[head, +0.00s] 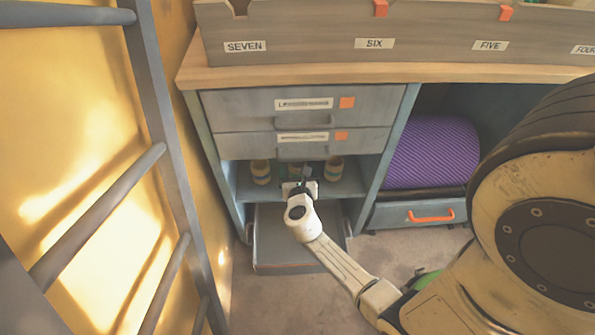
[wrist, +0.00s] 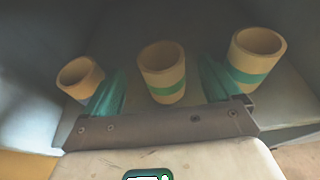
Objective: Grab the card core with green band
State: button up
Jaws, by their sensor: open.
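Three tan card cores stand on the shelf under the drawers. In the wrist view the left core (wrist: 80,78) has a bluish band, partly hidden by a finger. The middle core (wrist: 162,72) has a teal-green band low down, and the right core (wrist: 255,62) has a clear green band. My gripper (wrist: 163,68) is open and empty, its green fingers either side of the middle core's near side; contact cannot be told. In the head view my gripper (head: 300,183) reaches into the shelf between the left core (head: 261,171) and right core (head: 334,168), and largely hides the middle.
Closed drawers (head: 300,105) hang above the shelf, close over my gripper. A pulled-out drawer (head: 290,255) lies below my forearm. The cabinet's side panels bound the shelf. A purple roll (head: 432,152) fills the right bay. A ladder (head: 160,120) stands at left.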

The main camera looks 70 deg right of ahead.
aim_at(297, 163)
jog(key=b+x, duration=0.2)
jog(key=x, duration=0.3)
jog(key=shift+d+f, duration=0.25)
jog(key=shift+d, duration=0.1)
jog(key=shift+w+d+b, duration=0.25)
jog(key=shift+d+b, duration=0.05)
jog(key=shift+d, duration=0.15)
jog(key=shift+c, duration=0.2)
jog(key=c, duration=1)
